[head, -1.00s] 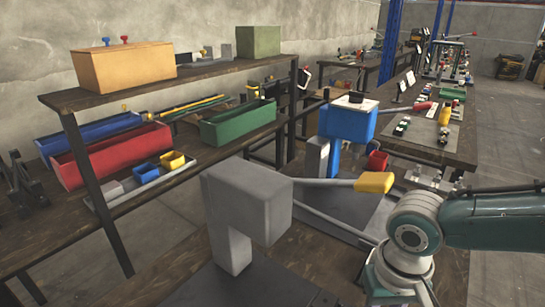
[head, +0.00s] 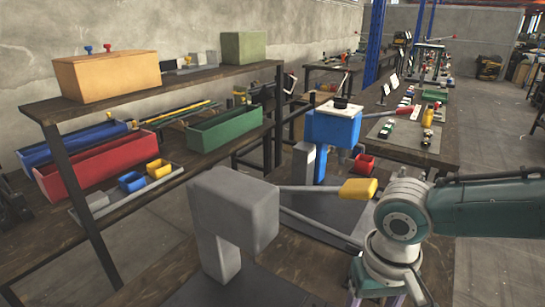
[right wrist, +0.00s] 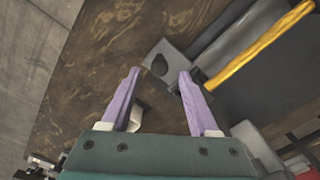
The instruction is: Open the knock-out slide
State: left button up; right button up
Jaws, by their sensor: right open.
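My right gripper (right wrist: 159,72) shows in the right wrist view with its two lavender fingers apart and nothing between them. Just beyond the fingertips is a dark grey block with a round hole (right wrist: 176,66) above a brown wooden top. A yellow bar (right wrist: 262,45) runs from near the right fingertip to the upper right. In the head view a grey press (head: 232,205) stands on the bench, with a yellow-handled lever (head: 358,190) near my right arm. I cannot tell which part is the knock-out slide. My left gripper is out of view.
A shelf at left holds a wooden box (head: 110,76), a green box (head: 248,47) and coloured trays.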

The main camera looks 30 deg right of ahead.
notch_tip(320, 180, up, 7)
jog(key=p, duration=0.1)
jog(key=shift+r, duration=0.2)
dwell(0.4)
jog(key=s+a+r+n+t+y, duration=0.1)
jog(key=s+a+r+n, duration=0.2)
jog(key=a, duration=0.4)
jog(key=s+a+r+n+t+y, duration=0.1)
jog(key=s+a+n+t, duration=0.15)
jog(key=a+n, duration=0.35)
jog(key=s+d+r+h+p, duration=0.1)
jog(key=r+p, duration=1.7)
jog(key=r, duration=0.1)
jog(key=s+r+p, duration=0.2)
jog(key=r+p, duration=1.6)
jog(key=r, duration=0.2)
jog(key=shift+d+r+m+h, duration=0.2)
jog(key=shift+d+m+h, duration=0.2)
